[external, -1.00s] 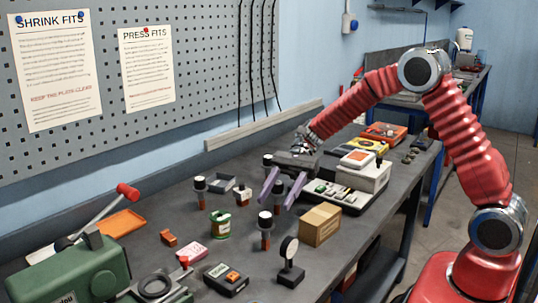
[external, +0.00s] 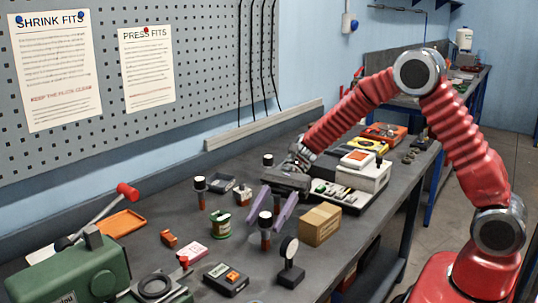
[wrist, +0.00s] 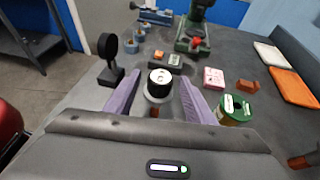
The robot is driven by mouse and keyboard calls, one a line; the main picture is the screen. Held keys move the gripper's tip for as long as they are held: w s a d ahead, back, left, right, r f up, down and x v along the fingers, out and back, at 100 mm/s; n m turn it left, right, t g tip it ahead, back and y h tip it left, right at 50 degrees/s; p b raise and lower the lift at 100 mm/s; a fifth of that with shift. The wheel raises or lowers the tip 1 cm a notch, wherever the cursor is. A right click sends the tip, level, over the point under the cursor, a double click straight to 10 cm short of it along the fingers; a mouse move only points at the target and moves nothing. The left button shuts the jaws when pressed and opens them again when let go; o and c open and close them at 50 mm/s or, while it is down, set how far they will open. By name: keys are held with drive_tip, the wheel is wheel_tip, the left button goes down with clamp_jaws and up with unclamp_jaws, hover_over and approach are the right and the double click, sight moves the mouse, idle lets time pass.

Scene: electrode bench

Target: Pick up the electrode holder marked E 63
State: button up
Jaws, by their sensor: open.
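An electrode holder (external: 265,222) with a black cap, pale top and brown lower part stands upright on the bench. In the wrist view the same holder (wrist: 160,78) shows its cap from above; its marking is too small to read. My gripper (external: 269,212) is open, with its purple fingers on either side of this holder. In the wrist view the fingers (wrist: 156,92) flank the cap, with a gap on each side. A second holder (external: 200,191) stands to the left, and a third (external: 268,161) stands behind. I cannot read their marks.
A cardboard box (external: 320,225) and a dial gauge on a stand (external: 290,262) are close on the right. A green tin (external: 221,224) and a pink box (external: 194,253) are on the left. A tray of small parts (external: 338,195) lies behind the gripper.

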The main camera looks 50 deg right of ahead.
drive_tip(key=shift+s+a+f, duration=0.1)
drive_tip(key=shift+a+f, duration=0.1)
drive_tip(key=shift+a, duration=0.25)
drive_tip(key=shift+c, duration=0.2)
drive_tip(key=c, duration=1.1)
